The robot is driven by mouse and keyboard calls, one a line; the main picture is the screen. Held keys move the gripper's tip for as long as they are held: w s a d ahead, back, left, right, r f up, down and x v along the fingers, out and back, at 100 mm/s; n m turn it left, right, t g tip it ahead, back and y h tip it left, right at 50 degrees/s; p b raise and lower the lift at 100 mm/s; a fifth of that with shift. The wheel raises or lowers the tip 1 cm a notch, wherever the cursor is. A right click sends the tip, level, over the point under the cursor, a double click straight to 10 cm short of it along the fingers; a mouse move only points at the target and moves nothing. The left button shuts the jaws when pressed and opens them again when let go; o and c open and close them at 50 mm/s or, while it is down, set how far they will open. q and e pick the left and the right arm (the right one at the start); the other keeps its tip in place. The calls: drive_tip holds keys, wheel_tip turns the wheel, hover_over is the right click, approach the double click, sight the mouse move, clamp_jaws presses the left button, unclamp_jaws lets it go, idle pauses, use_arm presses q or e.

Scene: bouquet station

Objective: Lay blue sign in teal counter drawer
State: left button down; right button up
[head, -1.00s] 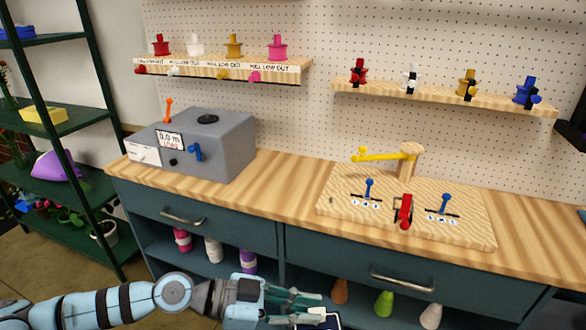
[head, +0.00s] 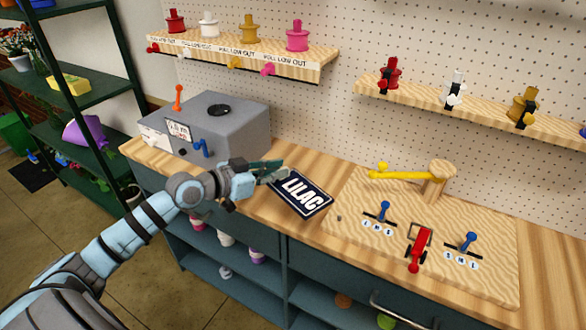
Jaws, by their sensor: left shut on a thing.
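The blue sign (head: 301,192), dark navy with a white border and the word LILAC, is in the middle of the head view, over the wooden counter top. My left gripper (head: 270,172) is shut on its upper left edge. I cannot tell whether the sign touches the counter. The teal counter (head: 270,245) runs below the wooden top. One drawer's handle (head: 388,314) shows at the bottom right, and that drawer looks closed. My right gripper is not in view.
A grey machine (head: 220,125) with levers stands left of the sign. A wooden board (head: 450,240) with blue levers, a red clamp and a yellow arm lies to the right. Shelves with coloured spools (head: 250,50) hang behind. A green rack (head: 90,85) stands at the left.

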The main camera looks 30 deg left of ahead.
use_arm(q)
drive_tip(key=w+a+r+n+t+y+p, duration=0.1)
drive_tip(key=w+a+r+n+y+p, duration=0.35)
drive_tip(key=a+r, duration=0.45)
use_arm(e)
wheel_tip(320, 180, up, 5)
drive_tip(key=b, duration=0.1)
use_arm(q)
drive_tip(key=b, duration=0.3)
hover_over(262, 190)
wheel_tip(262, 190, down, 12)
drive_tip(key=f, duration=0.1)
drive_tip(key=shift+y, duration=0.45)
wheel_tip(262, 190, down, 8)
drive_tip(key=b, duration=0.4)
drive_tip(key=shift+f, duration=0.15)
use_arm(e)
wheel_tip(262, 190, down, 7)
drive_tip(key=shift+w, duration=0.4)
use_arm(q)
drive_tip(key=c, duration=1.9)
unclamp_jaws()
drive_tip(key=shift+c, duration=0.2)
drive_tip(key=o, duration=0.4)
drive_tip(key=shift+c, duration=0.2)
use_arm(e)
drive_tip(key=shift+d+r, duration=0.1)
